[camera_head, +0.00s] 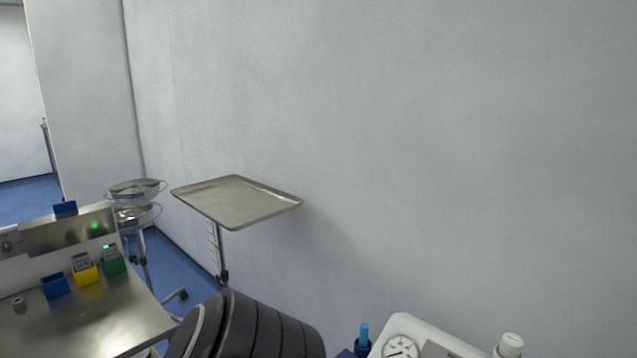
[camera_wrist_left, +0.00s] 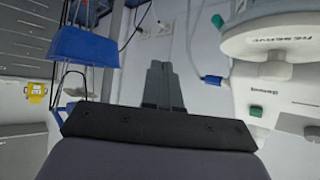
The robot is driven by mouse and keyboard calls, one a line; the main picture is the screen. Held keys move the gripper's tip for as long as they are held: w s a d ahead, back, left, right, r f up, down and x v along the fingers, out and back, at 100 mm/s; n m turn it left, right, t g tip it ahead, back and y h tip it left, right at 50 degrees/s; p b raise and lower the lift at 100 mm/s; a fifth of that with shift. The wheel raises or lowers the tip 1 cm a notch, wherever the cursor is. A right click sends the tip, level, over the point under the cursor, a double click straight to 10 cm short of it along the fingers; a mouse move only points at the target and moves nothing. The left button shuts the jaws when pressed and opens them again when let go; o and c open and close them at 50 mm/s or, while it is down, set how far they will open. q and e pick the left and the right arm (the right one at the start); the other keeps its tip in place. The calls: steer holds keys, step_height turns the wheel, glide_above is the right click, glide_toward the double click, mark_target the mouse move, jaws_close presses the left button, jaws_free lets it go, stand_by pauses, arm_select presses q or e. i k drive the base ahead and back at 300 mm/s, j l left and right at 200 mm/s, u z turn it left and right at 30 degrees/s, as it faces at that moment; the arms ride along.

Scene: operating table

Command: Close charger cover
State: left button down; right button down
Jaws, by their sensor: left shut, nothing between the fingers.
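I cannot pick out a charger cover with certainty in either view. On the metal table at left stand a blue box (camera_head: 55,285), a yellow box (camera_head: 86,275) and a green box (camera_head: 113,264). The yellow and green ones hold small grey devices. My left gripper (camera_wrist_left: 163,68) shows in the left wrist view with its fingers together and nothing between them. It points between a blue hanging object (camera_wrist_left: 85,46) and a white machine (camera_wrist_left: 270,105). My right gripper is in neither view.
A metal tray on a stand (camera_head: 236,202) is in front of the wall. A wheeled basin stand (camera_head: 136,192) is behind the metal table (camera_head: 95,325). A white device with a gauge (camera_head: 400,347) is at the lower right. A yellow tag (camera_wrist_left: 37,92) shows in the wrist view.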

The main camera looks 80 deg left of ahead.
mark_target(70, 225)
steer(key=u, duration=2.55)
